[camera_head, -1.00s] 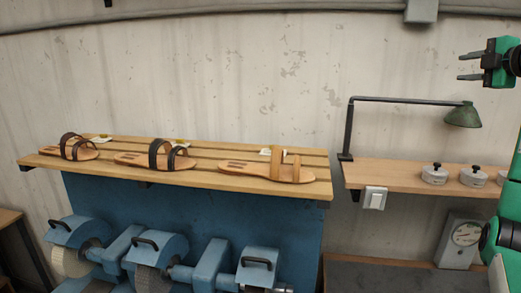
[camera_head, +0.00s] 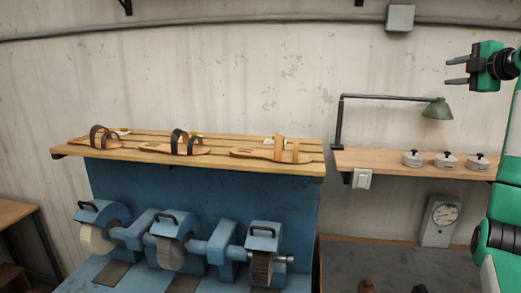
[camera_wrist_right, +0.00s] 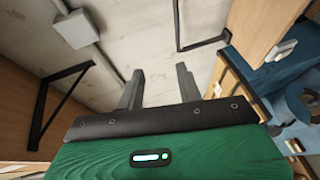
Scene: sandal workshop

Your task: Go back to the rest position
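My right gripper (camera_head: 458,70) is raised in front of the wall at the upper right of the head view. Its two dark fingers point left and stand apart with nothing between them. The right wrist view also shows my right gripper (camera_wrist_right: 160,88), open and empty, with the wall behind it. My green right arm comes in along the right edge of the head view. My left gripper is in neither view.
A slatted shelf (camera_head: 222,156) holds three sandals. Blue grinding machines (camera_head: 165,228) stand below it.

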